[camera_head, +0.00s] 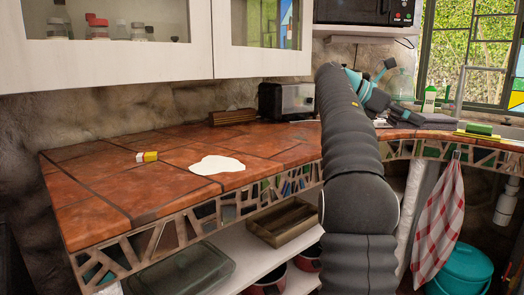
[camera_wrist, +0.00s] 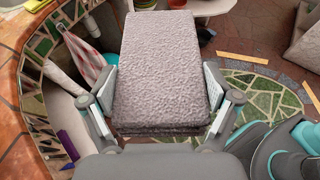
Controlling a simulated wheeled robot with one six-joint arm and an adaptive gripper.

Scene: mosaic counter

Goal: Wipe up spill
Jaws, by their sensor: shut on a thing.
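A white spill (camera_head: 217,165) lies flat on the red-brown tiled counter (camera_head: 110,185), near its front edge in the head view. My gripper (camera_wrist: 164,92) is shut on a grey, rough-textured folded cloth (camera_wrist: 160,50), with one finger on each side of it. In the wrist view the cloth is held out over the floor beside the counter's curved mosaic edge. In the head view my arm reaches to the back right, well right of the spill, and largely hides the gripper.
A small yellow and white object (camera_head: 147,157) lies left of the spill. A toaster (camera_head: 286,100) and a wooden block (camera_head: 232,117) stand at the back. White cupboards (camera_head: 120,50) hang above. A checked towel (camera_head: 438,220) and a teal bucket (camera_head: 463,272) are at right.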

